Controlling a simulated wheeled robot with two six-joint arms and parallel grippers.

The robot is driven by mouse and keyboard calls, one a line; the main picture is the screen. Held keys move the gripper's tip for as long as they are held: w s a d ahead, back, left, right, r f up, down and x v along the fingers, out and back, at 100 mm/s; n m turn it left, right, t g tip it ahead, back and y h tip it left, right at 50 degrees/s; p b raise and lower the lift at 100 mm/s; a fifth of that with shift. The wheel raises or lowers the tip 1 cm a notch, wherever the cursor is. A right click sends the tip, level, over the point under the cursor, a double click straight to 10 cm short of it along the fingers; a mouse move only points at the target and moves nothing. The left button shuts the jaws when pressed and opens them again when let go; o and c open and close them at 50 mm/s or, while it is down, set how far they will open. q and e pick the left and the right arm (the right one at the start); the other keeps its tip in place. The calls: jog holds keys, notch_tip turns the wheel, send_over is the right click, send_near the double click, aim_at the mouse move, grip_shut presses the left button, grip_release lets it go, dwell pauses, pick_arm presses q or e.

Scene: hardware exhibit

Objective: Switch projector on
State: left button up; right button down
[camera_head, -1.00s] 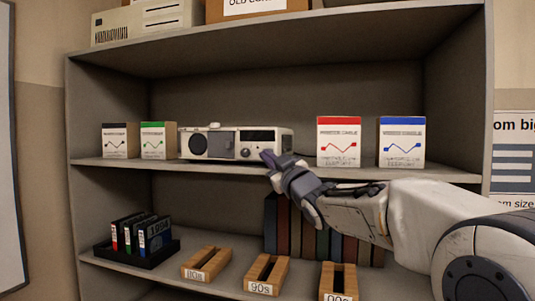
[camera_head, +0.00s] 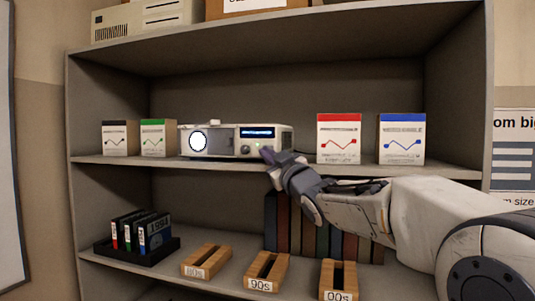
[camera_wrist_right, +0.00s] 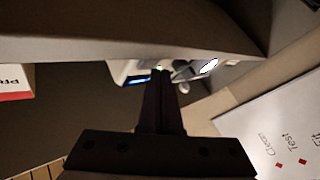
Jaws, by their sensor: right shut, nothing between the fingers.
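The projector (camera_head: 222,142) is a white box on the middle shelf. Its round lens (camera_head: 198,141) glows white, and a blue display (camera_head: 257,132) is lit on its front. A small greenish light shows below the display. My right gripper (camera_head: 268,155) is shut and empty at the projector's lower right front; I cannot tell whether it touches it. In the right wrist view the shut fingers (camera_wrist_right: 160,80) point at the projector (camera_wrist_right: 125,72), whose lit display and bright lens show. My left gripper is not in view.
Boxes with a black label (camera_head: 115,139) and a green label (camera_head: 158,139) stand left of the projector. Red-labelled (camera_head: 339,138) and blue-labelled (camera_head: 402,139) boxes stand right. Below are a cartridge rack (camera_head: 140,245), wooden holders (camera_head: 268,272) and books. The shelf above overhangs.

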jog(key=shift+s+a, duration=0.1)
jog(key=shift+s, duration=0.1)
jog(key=s+b, duration=0.1)
jog(key=s, duration=0.1)
jog(key=s+a+b, duration=0.1)
jog(key=b, duration=0.1)
jog(key=s+b, duration=0.1)
jog(key=s, duration=0.1)
jog(key=shift+s+a+b, duration=0.35)
jog(key=shift+a+b, duration=0.05)
dwell(0.3)
